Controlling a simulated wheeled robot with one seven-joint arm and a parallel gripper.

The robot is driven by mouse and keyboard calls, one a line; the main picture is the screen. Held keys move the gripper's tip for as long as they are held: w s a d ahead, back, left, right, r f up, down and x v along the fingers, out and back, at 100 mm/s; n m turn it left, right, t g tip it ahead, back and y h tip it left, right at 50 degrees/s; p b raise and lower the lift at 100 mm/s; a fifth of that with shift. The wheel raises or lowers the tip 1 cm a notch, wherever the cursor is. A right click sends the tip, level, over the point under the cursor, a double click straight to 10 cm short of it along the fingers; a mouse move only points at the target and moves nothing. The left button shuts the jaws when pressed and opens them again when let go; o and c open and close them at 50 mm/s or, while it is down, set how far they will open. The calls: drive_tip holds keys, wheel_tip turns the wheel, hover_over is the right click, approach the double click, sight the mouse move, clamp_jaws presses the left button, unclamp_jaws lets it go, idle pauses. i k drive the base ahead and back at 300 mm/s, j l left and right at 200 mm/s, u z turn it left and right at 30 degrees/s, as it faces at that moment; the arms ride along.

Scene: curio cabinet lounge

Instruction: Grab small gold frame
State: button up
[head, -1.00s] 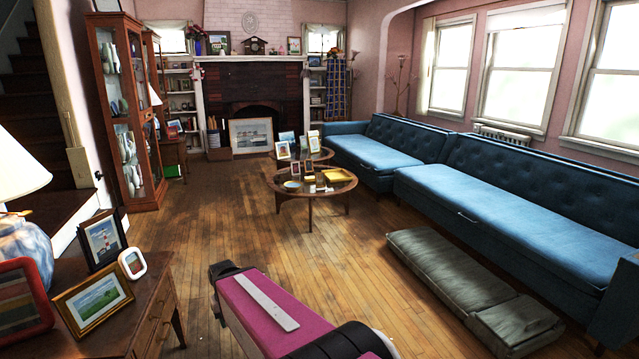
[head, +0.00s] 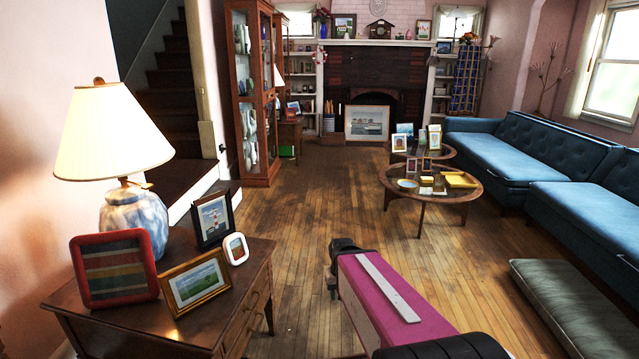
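A small gold frame (head: 195,281) with a green landscape picture stands tilted back near the front edge of a wooden side table (head: 150,322) at the lower left. A black frame with a lighthouse picture (head: 213,219) stands behind it, and a small white rounded frame (head: 236,249) stands to its right. A red frame with a striped picture (head: 114,270) is to its left. My magenta arm link reaches up from the bottom, to the right of the table and apart from it.
A lamp (head: 112,150) with a blue-white base stands behind the frames. Open wood floor (head: 300,220) lies right of the side table. A round coffee table (head: 392,184) holding more frames, blue sofas (head: 520,160) and a grey cushion (head: 575,310) are further right.

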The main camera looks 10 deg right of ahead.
sight(438, 181)
drive_tip(key=i+l+z, duration=0.15)
drive_tip(key=i+l, duration=0.2)
drive_tip(key=i, duration=0.5)
drive_tip(key=i+l+z, duration=0.1)
drive_tip(key=i+l, duration=0.2)
drive_tip(key=i, duration=0.6)
drive_tip(key=i+l+z, duration=0.15)
drive_tip(key=i, duration=0.7)
drive_tip(key=i+l+z, duration=0.15)
drive_tip(key=i, duration=0.75)
